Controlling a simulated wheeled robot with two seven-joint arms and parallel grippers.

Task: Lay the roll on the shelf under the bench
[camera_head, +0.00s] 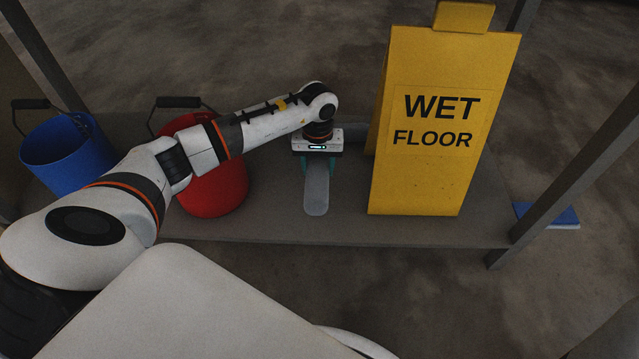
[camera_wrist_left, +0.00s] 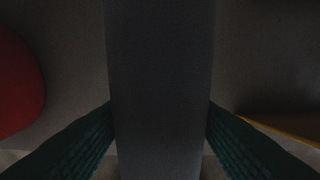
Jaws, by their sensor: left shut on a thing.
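The grey roll (camera_head: 316,193) is a long rounded piece, pointing toward me over the grey shelf (camera_head: 280,228). My left gripper (camera_head: 317,165) is shut on it from above, between the red bucket and the yellow sign. In the left wrist view the roll (camera_wrist_left: 160,80) runs up the middle of the picture between the two green ridged fingers. Whether the roll touches the shelf or hangs just above it I cannot tell. My right gripper is not in view.
A red bucket (camera_head: 222,193) stands left of the roll, partly behind my arm, and a blue bucket (camera_head: 68,157) farther left. A yellow wet floor sign (camera_head: 425,175) stands close on the right. Dark posts (camera_head: 580,170) frame the shelf. A blue flat thing (camera_head: 562,214) lies at right.

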